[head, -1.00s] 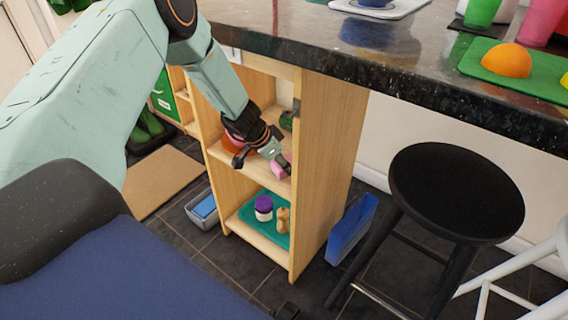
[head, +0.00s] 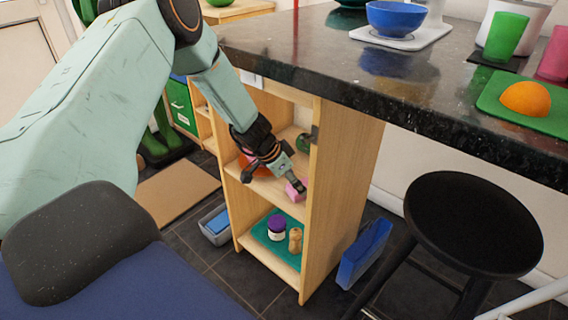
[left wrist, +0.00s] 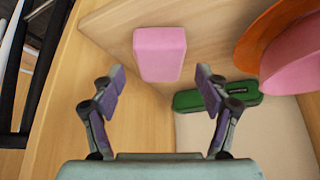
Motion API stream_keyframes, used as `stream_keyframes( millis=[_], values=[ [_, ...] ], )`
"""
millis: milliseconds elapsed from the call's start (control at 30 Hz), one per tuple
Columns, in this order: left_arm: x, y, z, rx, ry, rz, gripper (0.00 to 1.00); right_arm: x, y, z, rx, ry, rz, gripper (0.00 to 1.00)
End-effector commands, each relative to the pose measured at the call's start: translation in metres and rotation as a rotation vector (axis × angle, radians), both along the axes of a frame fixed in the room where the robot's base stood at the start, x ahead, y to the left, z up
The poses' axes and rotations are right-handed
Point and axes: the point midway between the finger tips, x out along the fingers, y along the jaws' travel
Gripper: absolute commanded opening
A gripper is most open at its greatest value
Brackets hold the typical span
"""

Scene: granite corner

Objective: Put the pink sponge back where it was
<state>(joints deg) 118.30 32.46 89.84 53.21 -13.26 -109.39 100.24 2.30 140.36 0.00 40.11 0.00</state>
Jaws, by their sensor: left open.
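The pink sponge (head: 296,189) is at the middle shelf of the wooden shelf unit, near its right side panel. In the left wrist view the sponge (left wrist: 160,54) is a pink block just beyond my fingertips, centred between them. My left gripper (head: 283,178) reaches into this compartment from above left. In the left wrist view its two fingers (left wrist: 160,80) are apart, with nothing between them. I cannot tell whether the sponge touches the shelf board fully. My right gripper is not in view.
An orange bowl (left wrist: 270,35), a pink item (left wrist: 293,68) and a green object (left wrist: 216,100) share the compartment. The shelf below holds a purple-lidded jar (head: 276,227) on a teal mat. The dark countertop (head: 330,65) overhangs the unit. A black stool (head: 470,225) stands right.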

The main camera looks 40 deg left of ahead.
Motion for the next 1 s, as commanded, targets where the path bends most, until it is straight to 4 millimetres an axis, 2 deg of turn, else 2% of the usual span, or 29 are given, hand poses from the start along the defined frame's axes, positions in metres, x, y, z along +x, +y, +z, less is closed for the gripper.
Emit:
stream_keyframes(
  millis=[33, 133, 500, 867, 967, 1000],
  values=[
    [-0.004, 0.003, 0.013, -0.002, -0.001, 0.003, 0.75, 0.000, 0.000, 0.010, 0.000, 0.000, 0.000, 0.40],
    [-0.011, 0.006, 0.028, -0.002, -0.001, 0.002, 0.75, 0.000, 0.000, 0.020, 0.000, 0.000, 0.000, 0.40],
    [-0.032, 0.016, 0.064, -0.002, 0.001, 0.001, 0.75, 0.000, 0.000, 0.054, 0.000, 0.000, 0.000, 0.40],
    [-0.038, 0.019, 0.074, 0.000, 0.001, 0.000, 0.75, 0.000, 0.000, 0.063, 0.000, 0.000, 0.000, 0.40],
    [-0.045, 0.013, 0.066, 0.005, 0.028, 0.007, 0.75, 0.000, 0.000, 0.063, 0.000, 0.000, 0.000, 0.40],
    [-0.053, 0.007, 0.058, 0.012, 0.056, 0.015, 0.75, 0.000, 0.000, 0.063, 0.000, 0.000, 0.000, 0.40]
  ],
)
